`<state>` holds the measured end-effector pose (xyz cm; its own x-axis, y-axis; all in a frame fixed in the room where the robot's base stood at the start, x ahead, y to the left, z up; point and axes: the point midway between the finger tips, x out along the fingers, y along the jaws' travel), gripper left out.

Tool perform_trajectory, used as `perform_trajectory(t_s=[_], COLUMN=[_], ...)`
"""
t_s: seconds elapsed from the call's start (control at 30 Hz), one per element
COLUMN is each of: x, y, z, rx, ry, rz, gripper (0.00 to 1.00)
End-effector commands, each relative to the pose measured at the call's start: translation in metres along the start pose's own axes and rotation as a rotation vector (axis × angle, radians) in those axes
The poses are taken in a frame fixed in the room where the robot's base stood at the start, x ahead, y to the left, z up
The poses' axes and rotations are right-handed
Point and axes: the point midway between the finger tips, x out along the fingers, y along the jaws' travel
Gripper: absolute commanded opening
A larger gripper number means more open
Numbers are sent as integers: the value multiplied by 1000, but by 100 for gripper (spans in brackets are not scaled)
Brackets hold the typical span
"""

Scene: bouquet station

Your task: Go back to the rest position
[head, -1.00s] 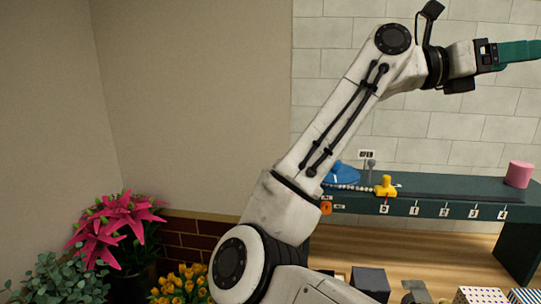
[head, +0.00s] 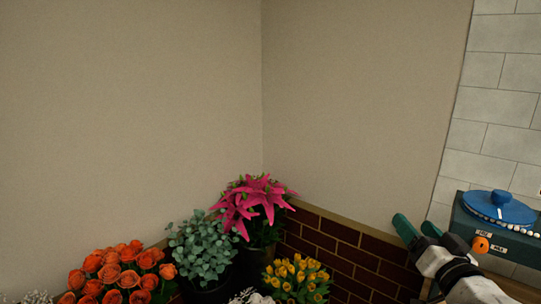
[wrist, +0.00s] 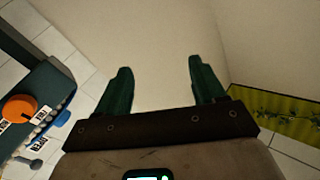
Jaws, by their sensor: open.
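My gripper (head: 418,229) is at the right of the head view, in front of the brick-trimmed wall, with its green fingers pointing up and left. In the wrist view, the two green fingers (wrist: 160,88) stand well apart with nothing between them, only bare wall beyond. My gripper is open and empty. It is close to the left end of the green shelf unit in the head view. The rest of my arm runs out of the picture at the lower right.
Orange roses (head: 118,272), eucalyptus (head: 203,247), pink lilies (head: 255,205) and yellow tulips (head: 297,278) stand along the corner. A green shelf (head: 467,220) at the right carries a blue round object (head: 500,207) and an orange knob (head: 480,244). The upper wall area is clear.

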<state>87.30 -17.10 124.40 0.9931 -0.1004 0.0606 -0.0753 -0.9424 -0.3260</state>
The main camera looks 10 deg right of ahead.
Motion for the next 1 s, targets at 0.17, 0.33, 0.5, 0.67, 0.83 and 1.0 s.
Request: perform_trajectory(t_s=[0.17,0.33,0.5,0.67,0.83,1.0], x=[-51,-125,-214,-287,-352,-374], y=[15,30,42,49,52,60], z=[116,206,270,302,319,346], rx=[-95,-171,-234,-273,-302,-313], ry=[-372,-716,-1038,-1273,-1470,-1535], rz=[61,118,169,207,237,241], gripper=[69,69,69,69,69,69])
